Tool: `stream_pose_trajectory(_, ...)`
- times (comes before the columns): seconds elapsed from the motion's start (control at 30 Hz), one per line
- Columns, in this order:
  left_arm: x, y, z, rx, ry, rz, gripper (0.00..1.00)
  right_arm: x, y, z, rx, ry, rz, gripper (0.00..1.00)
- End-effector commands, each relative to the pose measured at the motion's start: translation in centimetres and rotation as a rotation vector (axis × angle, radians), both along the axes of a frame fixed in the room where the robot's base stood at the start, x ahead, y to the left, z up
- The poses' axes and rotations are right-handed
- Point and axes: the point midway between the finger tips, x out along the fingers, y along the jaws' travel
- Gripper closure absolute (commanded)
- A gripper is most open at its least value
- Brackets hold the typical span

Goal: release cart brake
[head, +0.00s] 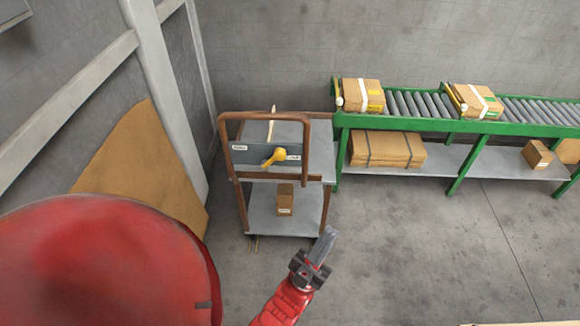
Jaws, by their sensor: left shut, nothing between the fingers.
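The cart (306,204) has a brown frame and grey shelves and stands against the wall, left of the conveyor. On its upper part is a grey box-like panel (252,156) with small white labels at its left and right. A yellow lever (276,156) is mounted on the panel, its knob to the upper right and its other end pointing lower left. The label print is too small to read. My left gripper (326,243) is shut and empty, in front of the cart's lower right corner, apart from the lever. My right gripper is not in view.
A green roller conveyor (420,124) with boxes on top stands right of the cart. A small box (285,200) sits on the cart's lower shelf. A brown board (150,165) leans at the left wall. The floor in front of the conveyor is clear.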

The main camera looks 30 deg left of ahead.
Motion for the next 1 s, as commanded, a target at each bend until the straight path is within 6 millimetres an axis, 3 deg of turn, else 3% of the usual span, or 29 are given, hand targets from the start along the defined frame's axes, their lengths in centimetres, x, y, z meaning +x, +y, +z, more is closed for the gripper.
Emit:
stream_pose_trajectory(0.17,8.5,-6.3,-8.9,0.318,0.346,0.024,1.0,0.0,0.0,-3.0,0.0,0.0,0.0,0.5)
stream_pose_trajectory(0.23,11.9,-8.3,-14.2,0.499,0.498,0.081,1.0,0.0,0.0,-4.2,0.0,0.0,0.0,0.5)
stream_pose_trajectory(0.3,14.7,-9.1,-19.5,0.685,0.629,0.165,1.0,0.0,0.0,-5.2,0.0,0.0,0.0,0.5)
stream_pose_trajectory(0.37,16.8,-8.7,-23.9,0.842,0.727,0.258,1.0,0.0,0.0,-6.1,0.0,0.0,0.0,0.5)
stream_pose_trajectory(0.43,19.0,-7.1,-28.5,1.021,0.828,0.394,1.0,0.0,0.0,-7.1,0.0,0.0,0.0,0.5)
stream_pose_trajectory(0.53,21.5,-2.9,-33.1,1.249,0.937,0.629,1.0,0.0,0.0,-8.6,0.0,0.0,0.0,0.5)
stream_pose_trajectory(0.6,23.0,0.9,-34.7,1.382,0.998,0.826,1.0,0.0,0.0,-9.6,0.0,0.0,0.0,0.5)
stream_pose_trajectory(0.67,23.9,4.4,-34.8,1.469,1.038,1.007,1.0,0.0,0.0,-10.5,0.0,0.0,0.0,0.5)
stream_pose_trajectory(0.8,24.6,11.4,-31.8,1.562,1.111,1.424,1.0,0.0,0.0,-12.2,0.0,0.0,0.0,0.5)
stream_pose_trajectory(0.9,23.9,14.9,-28.7,1.551,1.157,1.664,1.0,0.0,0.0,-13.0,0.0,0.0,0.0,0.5)
stream_pose_trajectory(1.0,22.9,16.8,-26.3,1.516,1.188,1.824,1.0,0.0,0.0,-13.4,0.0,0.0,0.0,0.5)
